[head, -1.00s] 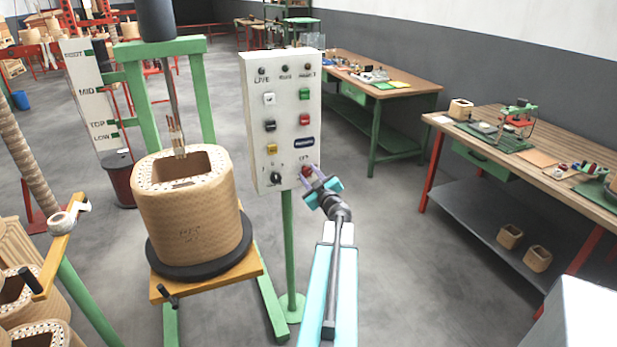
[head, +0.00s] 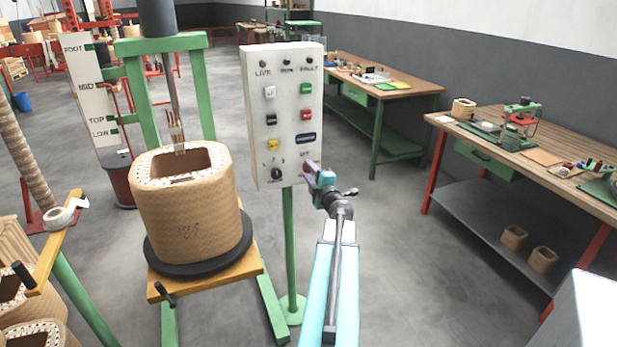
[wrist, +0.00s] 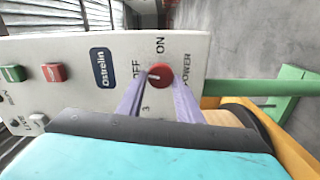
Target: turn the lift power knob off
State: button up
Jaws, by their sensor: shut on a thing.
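The lift power knob (wrist: 160,76) is small, round and red, with a white pointer line, low on the white control panel (head: 285,110). In the wrist view the labels ON, OFF and POWER surround it, and its white line points toward OFF. My gripper (head: 311,172) is at the panel's lower right corner and covers most of the knob in the head view. In the wrist view its two pale purple fingers are shut on the knob's sides.
The panel stands on a green post (head: 290,255). A large wound coil (head: 192,220) sits on a stand left of it. A workbench (head: 550,165) is at the right. Other panel buttons and a selector knob (head: 276,174) are near my gripper. Grey floor is open between panel and benches.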

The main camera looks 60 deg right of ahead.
jog(key=shift+n+b, duration=0.3)
jog(key=shift+n, duration=0.6)
jog(key=shift+d, duration=0.1)
jog(key=o, duration=1)
jog(key=p+v, duration=0.1)
jog(key=v, duration=0.7)
jog(key=shift+s+a+r, duration=0.1)
jog(key=shift+s+a, duration=0.15)
jog(key=shift+a, duration=0.05)
